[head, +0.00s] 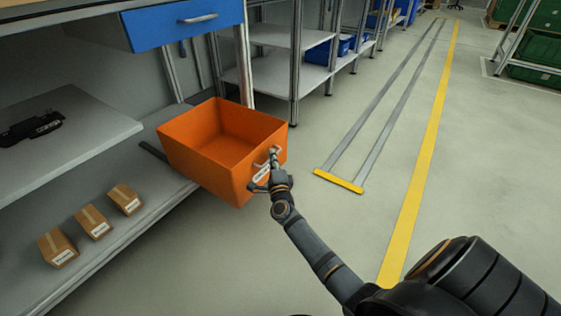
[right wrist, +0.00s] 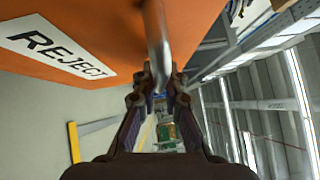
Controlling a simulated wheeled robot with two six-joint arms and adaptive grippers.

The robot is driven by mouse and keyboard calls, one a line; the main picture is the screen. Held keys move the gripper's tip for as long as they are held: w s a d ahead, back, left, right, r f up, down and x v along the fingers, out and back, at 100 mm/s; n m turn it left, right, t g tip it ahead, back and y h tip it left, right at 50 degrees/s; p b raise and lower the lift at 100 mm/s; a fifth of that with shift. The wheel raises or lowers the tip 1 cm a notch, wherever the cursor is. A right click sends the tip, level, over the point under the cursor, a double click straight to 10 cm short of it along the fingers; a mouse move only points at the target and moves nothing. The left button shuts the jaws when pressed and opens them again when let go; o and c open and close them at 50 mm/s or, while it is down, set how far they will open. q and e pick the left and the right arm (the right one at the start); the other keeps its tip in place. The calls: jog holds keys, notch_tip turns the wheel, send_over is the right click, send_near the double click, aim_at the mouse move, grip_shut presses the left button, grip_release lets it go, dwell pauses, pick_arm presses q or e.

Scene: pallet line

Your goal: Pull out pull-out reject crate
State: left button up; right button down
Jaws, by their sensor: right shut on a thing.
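The orange reject crate (head: 202,150) is empty and sticks out from the lower shelf over the floor in the head view. Its front wall bears a metal handle (head: 266,160) and a white label. In the right wrist view the crate wall (right wrist: 95,30) fills the top left, with the label (right wrist: 58,52) reading "REJECT". My right gripper (head: 272,172) is at the front wall, shut on the handle bar (right wrist: 158,45), which runs between its fingers (right wrist: 160,88). My left gripper is not in view.
Small cardboard boxes (head: 93,222) sit on the lower shelf (head: 120,245) left of the crate. A blue drawer (head: 185,22) is above and behind it. Shelf uprights (head: 296,60) stand behind. The floor to the right is clear, with a yellow line (head: 425,150).

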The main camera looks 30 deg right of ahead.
jog(key=shift+w+a, duration=0.2)
jog(key=shift+w, duration=0.2)
jog(key=c, duration=1.7)
grip_release()
jog(key=v, duration=1.2)
jog(key=shift+f, duration=0.1)
